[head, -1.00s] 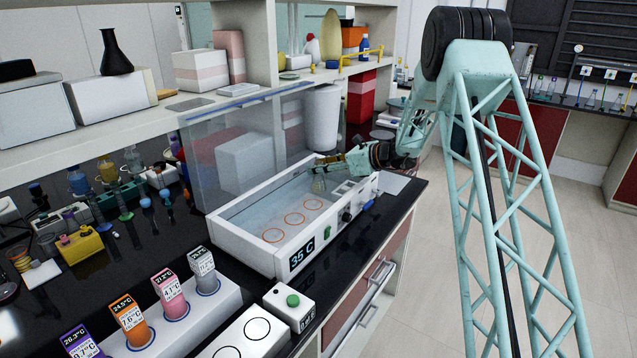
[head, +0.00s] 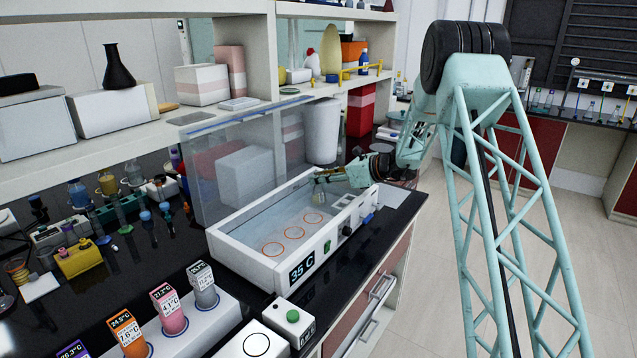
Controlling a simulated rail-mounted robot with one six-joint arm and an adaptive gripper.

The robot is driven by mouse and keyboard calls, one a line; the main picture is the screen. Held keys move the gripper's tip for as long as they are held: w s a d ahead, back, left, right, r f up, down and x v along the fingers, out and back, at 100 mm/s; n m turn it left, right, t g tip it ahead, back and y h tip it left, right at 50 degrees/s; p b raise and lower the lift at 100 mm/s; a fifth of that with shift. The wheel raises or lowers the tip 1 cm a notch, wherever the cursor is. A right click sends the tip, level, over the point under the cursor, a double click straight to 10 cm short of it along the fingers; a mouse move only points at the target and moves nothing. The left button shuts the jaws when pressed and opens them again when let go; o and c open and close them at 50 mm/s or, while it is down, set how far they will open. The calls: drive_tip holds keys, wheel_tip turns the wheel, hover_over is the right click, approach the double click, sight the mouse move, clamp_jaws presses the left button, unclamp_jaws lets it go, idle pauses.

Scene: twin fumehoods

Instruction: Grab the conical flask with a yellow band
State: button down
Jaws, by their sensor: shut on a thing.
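My gripper (head: 319,176) reaches from the right over the far right part of the white water bath (head: 240,250). It is shut on a small clear conical flask (head: 319,191), which is seen just under the fingertips. A touch of yellow shows at the fingertips; the band itself is too small to make out clearly. The flask looks upright within the outline of the bath. I cannot tell whether its base touches the bath floor.
The bath has orange rings (head: 272,249) on its floor, a raised clear lid (head: 235,160) behind, and a 35 C display. Coloured bottles (head: 170,310) stand in front. Crowded glassware stands on the left. A shelf (head: 150,128) runs above the bench.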

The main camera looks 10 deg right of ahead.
wheel_tip(320, 180, up, 9)
drive_tip(key=p, duration=0.1)
drive_tip(key=shift+r+p, duration=0.15)
drive_tip(key=shift+p, duration=0.15)
idle(0.8)
